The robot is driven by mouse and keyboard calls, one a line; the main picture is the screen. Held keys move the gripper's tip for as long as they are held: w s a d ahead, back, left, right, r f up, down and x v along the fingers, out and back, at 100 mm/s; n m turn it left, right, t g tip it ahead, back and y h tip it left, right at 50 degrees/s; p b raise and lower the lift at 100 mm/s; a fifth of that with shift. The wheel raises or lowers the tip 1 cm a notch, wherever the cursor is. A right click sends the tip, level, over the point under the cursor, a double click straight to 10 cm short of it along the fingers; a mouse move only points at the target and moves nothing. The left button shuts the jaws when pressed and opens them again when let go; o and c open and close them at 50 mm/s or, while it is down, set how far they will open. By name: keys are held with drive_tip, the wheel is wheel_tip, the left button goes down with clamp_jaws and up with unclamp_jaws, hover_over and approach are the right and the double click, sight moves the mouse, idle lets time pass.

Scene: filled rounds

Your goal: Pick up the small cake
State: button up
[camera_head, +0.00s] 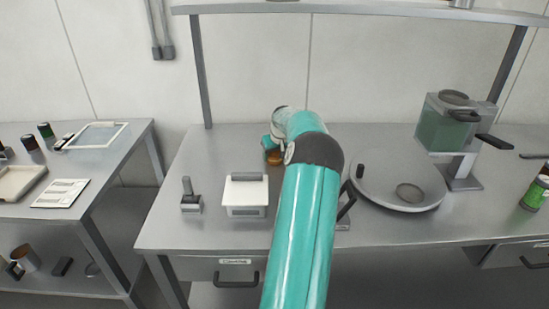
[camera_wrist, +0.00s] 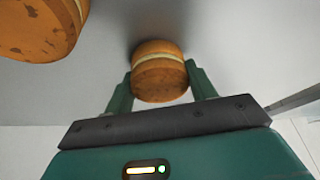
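In the wrist view, a small round orange-brown cake (camera_wrist: 159,78) with a pale filling layer is between the two green fingers of my gripper (camera_wrist: 159,72). Both fingertips meet its sides with no clear gap, so the gripper looks shut on it. I cannot tell whether the cake is off the surface. A second, similar filled cake (camera_wrist: 38,28) looks bigger and is cut off at the upper left corner. In the head view, an orange-brown cake (camera_head: 275,157) shows at the end of my arm on the bench, partly covered. The fingers are hidden there.
The steel bench (camera_head: 225,150) holds a white-topped scale (camera_head: 246,195) and a small grey stand (camera_head: 191,200) left of my arm. To the right are a round turntable (camera_head: 385,185), a green-tinted container (camera_head: 446,125) and a green jar (camera_head: 535,192). A shelf (camera_head: 360,9) runs above.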

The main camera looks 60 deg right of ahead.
drive_tip(key=shift+r, duration=0.15)
drive_tip(key=shift+c, duration=0.2)
drive_tip(key=shift+r, duration=0.6)
drive_tip(key=s+a+r, duration=0.8)
drive_tip(key=s+r, duration=0.3)
drive_tip(key=shift+s+a+r, duration=0.15)
drive_tip(key=shift+s+r, duration=0.1)
